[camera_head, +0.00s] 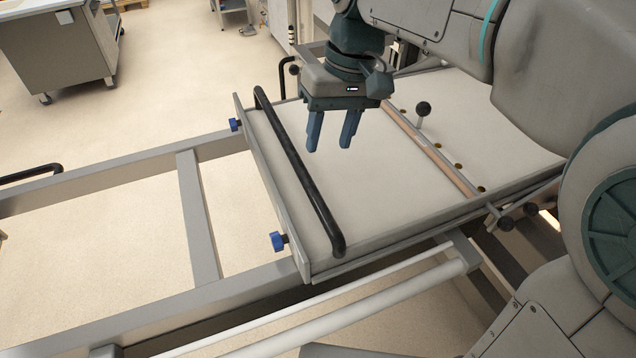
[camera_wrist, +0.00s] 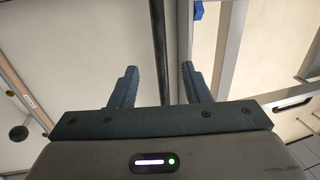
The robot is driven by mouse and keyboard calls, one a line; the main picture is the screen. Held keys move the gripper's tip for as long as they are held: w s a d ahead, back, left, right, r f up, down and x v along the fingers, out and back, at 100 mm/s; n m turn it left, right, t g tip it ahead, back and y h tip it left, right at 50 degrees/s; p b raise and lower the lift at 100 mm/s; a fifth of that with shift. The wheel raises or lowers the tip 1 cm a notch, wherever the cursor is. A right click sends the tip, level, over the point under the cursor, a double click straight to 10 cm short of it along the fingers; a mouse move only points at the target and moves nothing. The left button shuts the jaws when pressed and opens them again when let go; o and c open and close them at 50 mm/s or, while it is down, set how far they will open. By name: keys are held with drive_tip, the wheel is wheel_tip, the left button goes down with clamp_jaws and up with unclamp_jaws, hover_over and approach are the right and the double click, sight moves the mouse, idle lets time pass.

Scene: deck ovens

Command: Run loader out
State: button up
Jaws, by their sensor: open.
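The loader (camera_head: 340,180) is a flat pale board in a grey metal frame, resting on grey rails (camera_head: 198,215). A black bar handle (camera_head: 297,172) runs along its left end; it also shows in the wrist view (camera_wrist: 160,50) as a dark bar between the fingers. My gripper (camera_head: 332,145) is open and empty, pointing down above the board, to the right of the handle in the head view. In the wrist view my gripper (camera_wrist: 158,80) has its fingers on either side of the bar in the picture. I cannot tell the height between fingertips and bar.
Blue knobs (camera_head: 278,241) stick out from the loader's left end. A crossbar with a black-knobbed lever (camera_head: 422,109) spans the board. The rails to the left are open and empty. A grey wheeled cabinet (camera_head: 60,45) stands at the back left.

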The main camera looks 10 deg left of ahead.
sight(316, 193)
drive_tip(key=f, duration=0.4)
drive_tip(key=a+f, duration=0.1)
drive_tip(key=f, duration=0.3)
drive_tip(key=s+a+f, duration=0.1)
drive_tip(key=f, duration=0.2)
drive_tip(key=shift+s+f+p, duration=0.1)
drive_tip(key=shift+f+p, duration=0.2)
drive_tip(key=shift+f, duration=0.1)
clamp_jaws()
